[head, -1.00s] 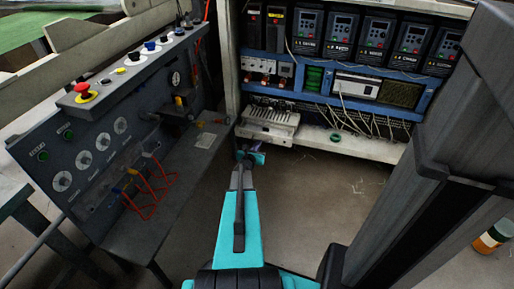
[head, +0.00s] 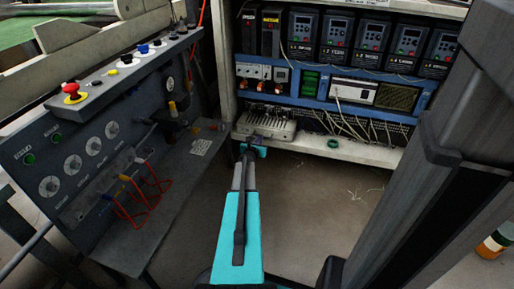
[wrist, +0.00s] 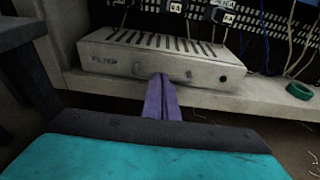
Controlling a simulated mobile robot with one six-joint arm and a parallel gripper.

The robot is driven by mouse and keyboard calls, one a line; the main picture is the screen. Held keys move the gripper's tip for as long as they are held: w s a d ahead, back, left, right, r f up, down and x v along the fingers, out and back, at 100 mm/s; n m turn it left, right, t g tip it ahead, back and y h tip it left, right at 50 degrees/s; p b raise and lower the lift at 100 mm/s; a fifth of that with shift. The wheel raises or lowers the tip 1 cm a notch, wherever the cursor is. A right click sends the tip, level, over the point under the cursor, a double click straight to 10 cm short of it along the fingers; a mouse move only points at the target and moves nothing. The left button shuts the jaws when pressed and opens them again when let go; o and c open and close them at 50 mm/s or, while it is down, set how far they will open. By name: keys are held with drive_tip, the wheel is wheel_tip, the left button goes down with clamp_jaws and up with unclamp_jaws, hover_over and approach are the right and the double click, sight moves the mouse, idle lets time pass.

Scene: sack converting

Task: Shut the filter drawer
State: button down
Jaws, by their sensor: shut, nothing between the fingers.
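The filter drawer (wrist: 112,62) is a pale metal box with a slotted top and worn lettering on its front. In the head view the drawer (head: 272,120) sits low in the cabinet, at the left end of the white shelf. My gripper (wrist: 160,77) is shut and empty, its purple fingers together and pointing at the drawer's front. The fingertips overlap the lower middle of that front; I cannot tell whether they touch it. In the head view my gripper (head: 257,142) is at the drawer's front, partly hidden by my arm.
A green ring (wrist: 299,91) lies on the shelf (wrist: 255,92) right of the drawer. Loose cables (head: 345,122) hang behind it. A grey control console (head: 105,150) with red looped wires stands close on the left. The floor (head: 300,200) before the shelf is clear.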

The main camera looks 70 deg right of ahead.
drive_tip(key=shift+d+r, duration=0.2)
drive_tip(key=shift+d, duration=0.55)
drive_tip(key=shift+r, duration=0.1)
drive_tip(key=v, duration=1.5)
drive_tip(key=shift+f+p, duration=0.35)
drive_tip(key=shift+f, duration=0.05)
drive_tip(key=shift+s, duration=0.15)
